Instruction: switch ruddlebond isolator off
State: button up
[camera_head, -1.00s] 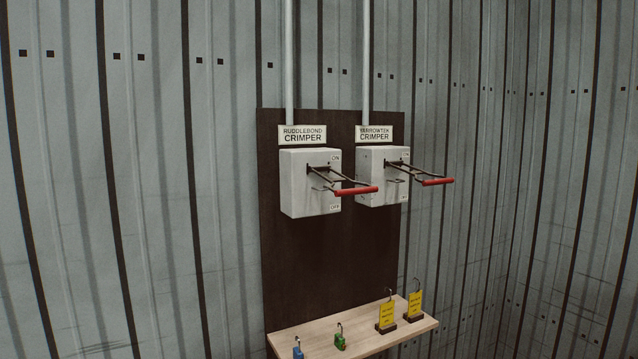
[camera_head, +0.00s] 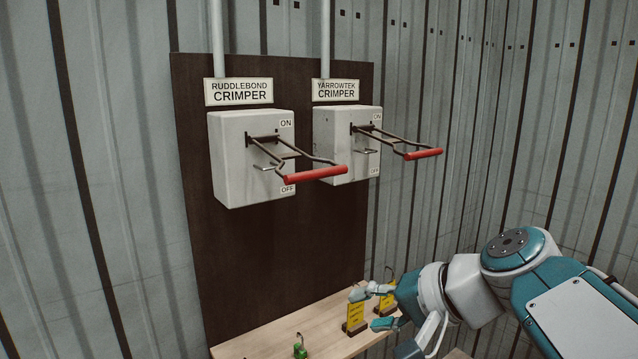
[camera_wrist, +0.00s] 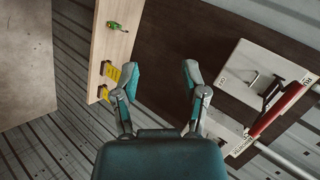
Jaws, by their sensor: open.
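The Ruddlebond isolator is a light grey box (camera_head: 235,165) on a dark board, under a "RUDDLEBOND CRIMPER" sign (camera_head: 239,92). Its dark lever ends in a red bar (camera_head: 315,175) and juts out from the box, between ON at the top and OFF at the bottom. My gripper (camera_head: 370,308) is open and empty, low and right of this lever and well apart from it, in front of the shelf in the picture. In the wrist view, my open fingers (camera_wrist: 160,72) have nothing between them; a red bar (camera_wrist: 283,108) shows at the right, and I cannot tell which lever it belongs to.
The similar Yarrowtek isolator (camera_head: 340,165) stands close on the right, its red-ended lever (camera_head: 423,154) also jutting out. Below is a wooden shelf (camera_head: 270,333) with a green padlock (camera_head: 300,348) and yellow tags (camera_head: 355,315) on stands. Space left of the board looks clear.

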aim_at(324, 176)
jog(key=w+d+r+m+t+y, duration=0.25)
jog(key=w+r+y, duration=0.45)
jog(key=r, duration=0.8)
jog(key=shift+n+t+h, duration=0.25)
jog(key=shift+n+h, duration=0.05)
jog(key=shift+n, duration=0.05)
jog(key=x, duration=0.7)
jog(key=w+x, duration=0.1)
jog(key=x, duration=0.3)
jog(key=shift+w+f, duration=0.1)
jog(key=shift+f, duration=0.2)
jog(key=shift+d, duration=0.1)
grip_shut()
